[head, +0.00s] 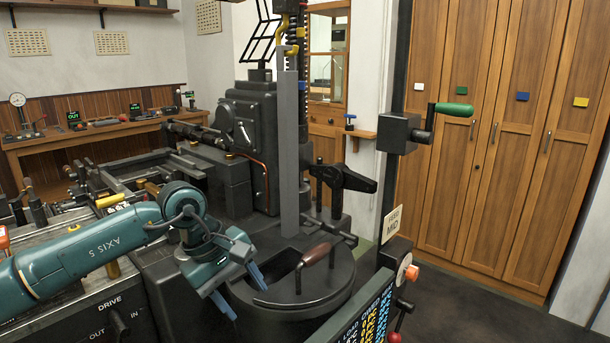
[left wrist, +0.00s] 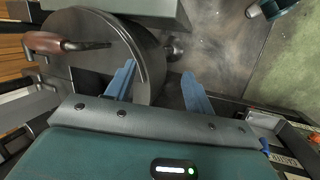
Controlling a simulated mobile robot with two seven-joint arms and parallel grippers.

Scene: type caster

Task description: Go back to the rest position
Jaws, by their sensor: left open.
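My left arm (head: 85,262) comes in from the left in the head view, marked "AXIS 5". My left gripper (head: 240,290) has blue fingers that stand apart, with nothing seen between them. It is at the left side of the round dark pot (head: 318,300) of the type caster. In the left wrist view the two fingers of the gripper (left wrist: 158,88) are spread, one over the pot's edge. The pot also shows there (left wrist: 95,60), with its brown-handled ladle (left wrist: 45,43). My right gripper is not in view.
The dark caster column (head: 250,130) rises behind the pot. A panel with coloured text (head: 365,318) stands close at the front right. A green-handled crank (head: 453,109) sticks out at the upper right. Wooden cabinets (head: 480,200) line the right wall, with open dark floor before them.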

